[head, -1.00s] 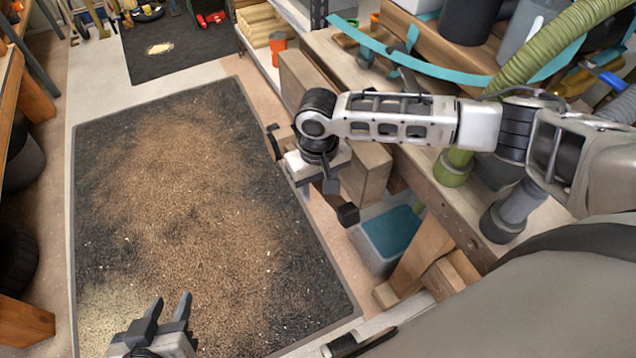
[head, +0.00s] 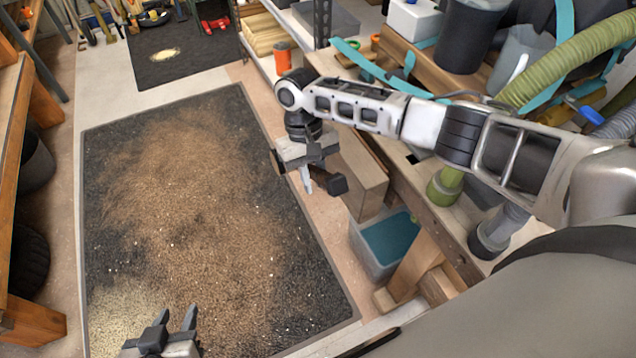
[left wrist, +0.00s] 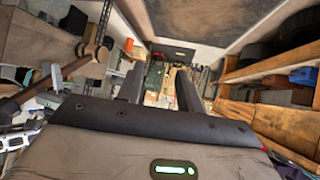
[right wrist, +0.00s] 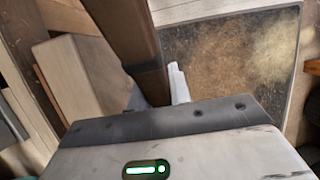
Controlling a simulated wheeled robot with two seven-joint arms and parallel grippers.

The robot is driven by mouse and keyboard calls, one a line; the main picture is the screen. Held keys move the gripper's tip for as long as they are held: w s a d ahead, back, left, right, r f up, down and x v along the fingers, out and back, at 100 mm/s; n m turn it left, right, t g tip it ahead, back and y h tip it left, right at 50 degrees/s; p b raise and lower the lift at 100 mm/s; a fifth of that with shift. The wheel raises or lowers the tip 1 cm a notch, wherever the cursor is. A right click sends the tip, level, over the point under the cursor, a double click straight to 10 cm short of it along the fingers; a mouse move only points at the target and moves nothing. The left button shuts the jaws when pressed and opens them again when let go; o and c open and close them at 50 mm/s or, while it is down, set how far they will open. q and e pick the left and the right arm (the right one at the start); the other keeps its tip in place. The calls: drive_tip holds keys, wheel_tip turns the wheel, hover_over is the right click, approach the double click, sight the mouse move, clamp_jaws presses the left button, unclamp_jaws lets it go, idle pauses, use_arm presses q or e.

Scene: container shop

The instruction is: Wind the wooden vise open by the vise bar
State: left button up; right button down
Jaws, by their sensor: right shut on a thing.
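The wooden vise (head: 363,178) is a pale block at the front edge of the bench, partly hidden behind my right arm. It also shows in the right wrist view (right wrist: 82,75) and at the left of the left wrist view (left wrist: 95,62). The brown vise bar (right wrist: 128,38) runs between the fingers of my right gripper (head: 306,178), which is shut on it. A dark end knob of the bar (head: 337,185) sticks out right of the gripper; much of the bar is hidden. My left gripper (head: 175,318) is open and empty over the floor mat, apart from the vise.
The workbench (head: 425,195) carries a green hose (head: 555,60) and dark buckets behind my right arm. A tub with a teal inside (head: 385,243) stands under it. The sawdust-covered mat (head: 190,200) leaves free floor to the left. An orange cup (head: 282,57) stands on a shelf.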

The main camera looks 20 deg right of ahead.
sight(310, 166)
drive_tip(key=shift+w+r+g+b, duration=1)
drive_tip(key=shift+w+r+b, duration=0.05)
drive_tip(key=shift+w+r, duration=0.15)
drive_tip(key=shift+w+r+g+b, duration=0.3)
drive_tip(key=shift+r+b, duration=0.05)
drive_tip(key=shift+b, duration=0.1)
use_arm(q)
drive_tip(key=shift+w+d+f+b, duration=0.1)
drive_tip(key=shift+d+f+b, duration=0.15)
drive_tip(key=shift+f+b, duration=0.4)
use_arm(e)
drive_tip(key=shift+w+d+r+g, duration=0.1)
drive_tip(key=shift+w+r+g, duration=0.2)
drive_tip(key=shift+w+r, duration=0.15)
use_arm(q)
drive_tip(key=shift+f+t, duration=0.1)
drive_tip(key=shift+t, duration=0.2)
